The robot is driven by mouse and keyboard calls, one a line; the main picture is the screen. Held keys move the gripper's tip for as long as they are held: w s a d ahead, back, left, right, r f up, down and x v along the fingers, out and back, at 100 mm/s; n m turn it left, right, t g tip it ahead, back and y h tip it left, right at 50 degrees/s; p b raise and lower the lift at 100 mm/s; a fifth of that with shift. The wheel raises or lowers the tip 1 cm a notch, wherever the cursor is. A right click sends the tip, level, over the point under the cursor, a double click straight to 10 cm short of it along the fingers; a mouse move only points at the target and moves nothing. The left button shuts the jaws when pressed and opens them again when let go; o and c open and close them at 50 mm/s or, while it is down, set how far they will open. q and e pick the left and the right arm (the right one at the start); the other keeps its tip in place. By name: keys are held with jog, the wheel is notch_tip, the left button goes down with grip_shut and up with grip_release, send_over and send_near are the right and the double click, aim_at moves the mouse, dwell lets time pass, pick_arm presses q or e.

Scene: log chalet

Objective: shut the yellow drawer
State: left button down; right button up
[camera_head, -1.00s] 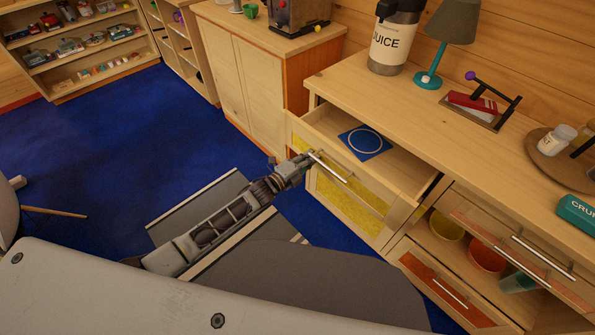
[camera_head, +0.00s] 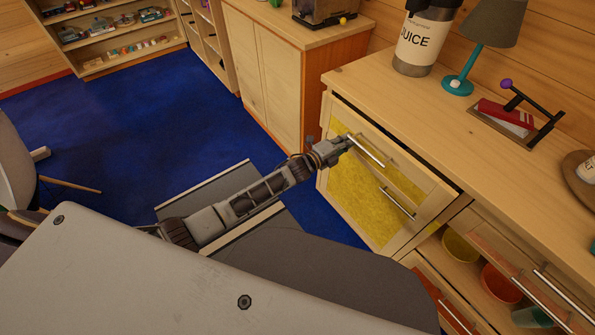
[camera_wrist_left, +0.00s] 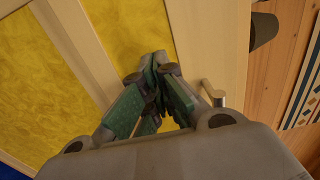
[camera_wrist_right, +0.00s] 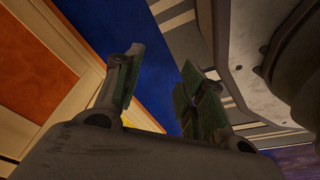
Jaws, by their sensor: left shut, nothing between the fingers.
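The yellow drawer (camera_head: 405,184) is the top drawer of the wooden counter, with a yellow front panel and a metal bar handle (camera_head: 367,152). Its front stands slightly out, with a narrow dark gap under the countertop. My left gripper (camera_head: 342,147) is at the drawer front beside the left end of the handle; contact is hard to tell. In the left wrist view its fingers (camera_wrist_left: 157,62) are together and empty, in front of yellow panels (camera_wrist_left: 125,30). My right gripper (camera_wrist_right: 158,82) shows only in its wrist view, fingers apart and empty.
Below the drawer is a yellow-panelled front (camera_head: 360,205) with its own handle. To the right are an open shelf with bowls (camera_head: 460,246) and an orange-fronted drawer (camera_head: 432,290). A juice dispenser (camera_head: 420,42) and teal lamp (camera_head: 458,84) stand on the counter. Blue floor lies left.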

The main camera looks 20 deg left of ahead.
pick_arm(q)
jog(key=b+x, duration=0.1)
jog(key=x, duration=0.3)
jog(key=shift+b, duration=0.3)
jog(key=shift+w+d, duration=0.35)
jog(key=shift+w, duration=0.2)
jog(key=shift+r+b, duration=0.15)
jog(key=shift+b, duration=0.15)
pick_arm(e)
notch_tip(320, 180, up, 6)
jog(key=w+a, duration=0.2)
jog(key=w, duration=0.1)
jog(key=shift+a, duration=0.35)
pick_arm(q)
jog(key=shift+r, duration=0.1)
jog(key=shift+a, duration=0.1)
pick_arm(e)
jog(key=shift+s, duration=0.2)
